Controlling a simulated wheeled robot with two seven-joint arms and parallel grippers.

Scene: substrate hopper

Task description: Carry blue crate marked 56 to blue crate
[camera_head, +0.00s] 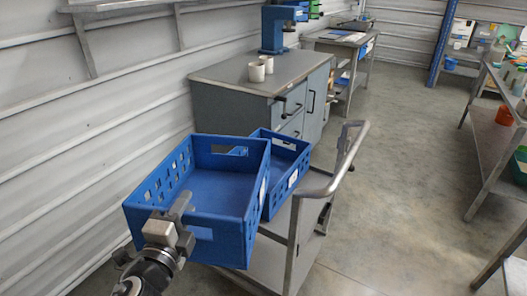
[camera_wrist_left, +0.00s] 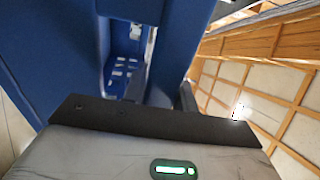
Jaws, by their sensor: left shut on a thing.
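An empty blue crate (camera_head: 205,180) with slotted walls is in the front middle of the head view, tilted a little. My left gripper (camera_head: 180,207) is shut on its near left wall. In the left wrist view the crate's blue wall (camera_wrist_left: 60,60) fills the upper left, between the gripper fingers (camera_wrist_left: 165,90). A second blue crate (camera_head: 287,165) sits just behind and right of it on a grey metal cart (camera_head: 270,262). The held crate partly hides the second one; I cannot tell whether they touch. No number is readable. My right gripper is not in view.
The cart's tubular handle (camera_head: 345,160) rises at the right. A grey cabinet (camera_head: 240,75) with two white cups (camera_head: 257,72) stands behind. A shelf table (camera_head: 492,140) is at the far right. The floor (camera_head: 400,190) between is clear.

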